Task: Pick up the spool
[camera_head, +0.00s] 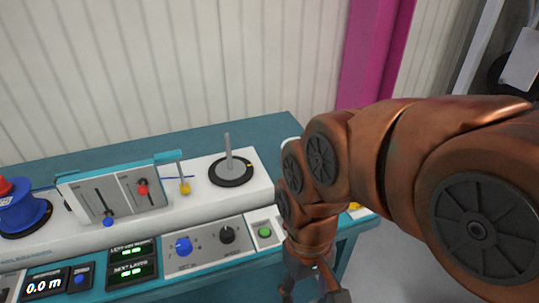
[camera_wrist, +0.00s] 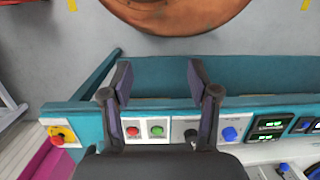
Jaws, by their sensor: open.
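A blue spool (camera_head: 18,214) with a red top sits on a black disc at the far left of the console in the camera_head view, cut by the picture edge. I do not see it in the camera_wrist view. My gripper (camera_head: 312,288) hangs at the console's front right edge, far to the right of the spool. In the camera_wrist view my gripper (camera_wrist: 159,80) has its two fingers apart with nothing between them.
The white and teal console carries a bare upright spindle (camera_head: 228,150) on a black disc, a panel with sliders (camera_head: 122,193), and knobs and displays along its front. A yellow-backed red stop button (camera_wrist: 62,135) sits at the console's end. A ribbed wall (camera_head: 150,70) stands behind.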

